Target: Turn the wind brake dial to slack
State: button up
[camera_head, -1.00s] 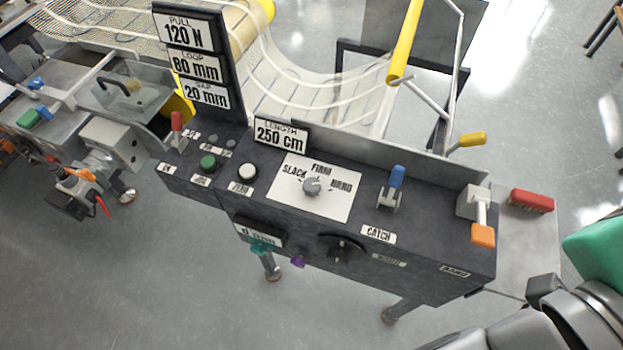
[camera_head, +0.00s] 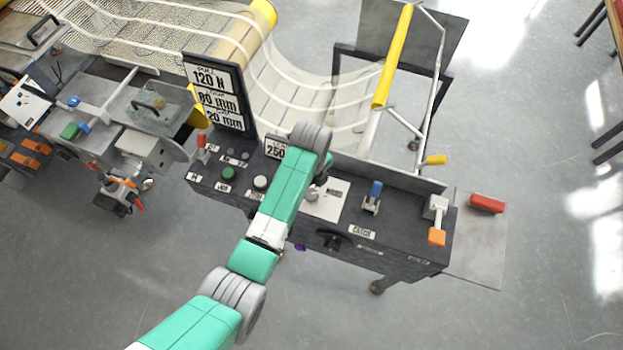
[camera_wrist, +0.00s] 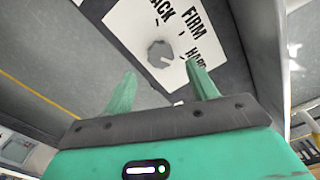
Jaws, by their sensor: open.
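The wind brake dial (camera_wrist: 160,53) is a small grey round knob on a white card (camera_wrist: 128,28) printed SLACK, FIRM and HARD. In the wrist view it lies just beyond the fingertips, roughly centred between them. A pale mark shows on the knob's lower right, towards the HARD side; its exact setting is hard to read. My gripper (camera_wrist: 161,68) is open and empty, its two green fingers apart and pointing at the dial. In the head view my arm hides SLACK and part of the card (camera_head: 327,207).
A blue lever (camera_head: 375,190) stands right of the card, with an orange-tipped lever (camera_head: 437,236) farther right. A white button (camera_head: 260,182) and green button (camera_head: 228,173) are left of my arm.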

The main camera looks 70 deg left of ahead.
aim_at(311, 194)
notch_tip(311, 194, down, 5)
jog(key=shift+f, duration=0.2)
jog(key=c, duration=1)
